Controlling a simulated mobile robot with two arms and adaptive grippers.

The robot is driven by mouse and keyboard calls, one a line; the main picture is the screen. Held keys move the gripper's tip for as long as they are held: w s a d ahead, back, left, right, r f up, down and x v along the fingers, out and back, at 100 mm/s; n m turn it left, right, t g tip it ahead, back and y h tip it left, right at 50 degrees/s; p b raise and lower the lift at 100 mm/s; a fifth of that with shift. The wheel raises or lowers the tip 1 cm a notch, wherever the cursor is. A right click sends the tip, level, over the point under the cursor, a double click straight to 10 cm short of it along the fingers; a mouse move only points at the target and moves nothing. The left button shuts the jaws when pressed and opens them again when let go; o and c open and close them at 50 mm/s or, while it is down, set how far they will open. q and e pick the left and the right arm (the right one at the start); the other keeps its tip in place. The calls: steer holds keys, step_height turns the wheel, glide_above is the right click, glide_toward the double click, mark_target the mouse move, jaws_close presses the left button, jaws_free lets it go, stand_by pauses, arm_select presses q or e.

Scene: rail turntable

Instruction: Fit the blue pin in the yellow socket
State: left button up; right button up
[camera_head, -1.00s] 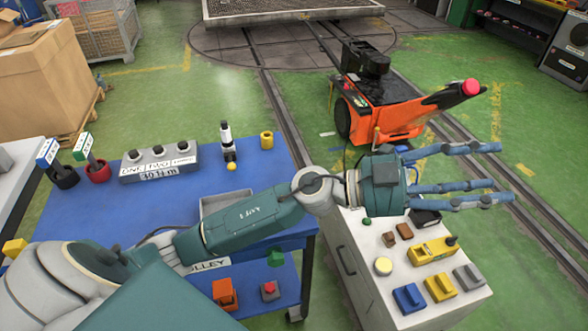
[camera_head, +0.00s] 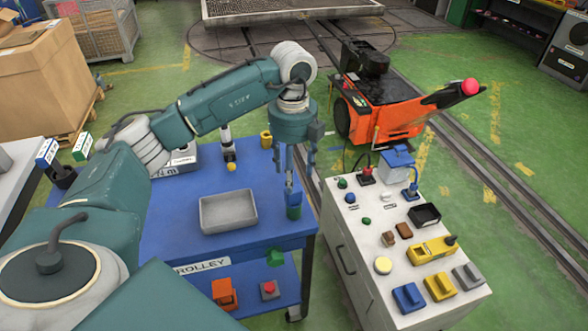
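A small yellow cup-like socket (camera_head: 266,139) stands at the far right of the blue trolley top, just left of my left gripper. My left gripper (camera_head: 296,176) points down over the trolley's right edge, with its fingers spread apart. Below the fingers, a blue pin (camera_head: 293,197) stands upright in a green socket (camera_head: 294,212). The fingers overlap the pin's upper part in the picture, and I cannot tell whether they touch it. My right gripper is not in view.
A grey tray (camera_head: 228,229) sits on the blue trolley top (camera_head: 180,230). A white cabinet (camera_head: 345,270) with buttons and coloured blocks stands close on the right. An orange cart (camera_head: 400,122) is behind it.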

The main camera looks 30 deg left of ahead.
mark_target(293, 195)
arm_select(q)
step_height(293, 195, down, 10)
steer(key=shift+d+f+p, duration=0.1)
steer(key=shift+p, duration=1)
steer(key=c, duration=1.4)
steer(key=shift+r+p, duration=0.5)
steer(key=shift+r, duration=0.2)
steer(key=shift+r+p, duration=2)
steer(key=shift+r, duration=1.05)
steer(key=shift+r+p, duration=1.65)
steer(key=shift+r, duration=0.9)
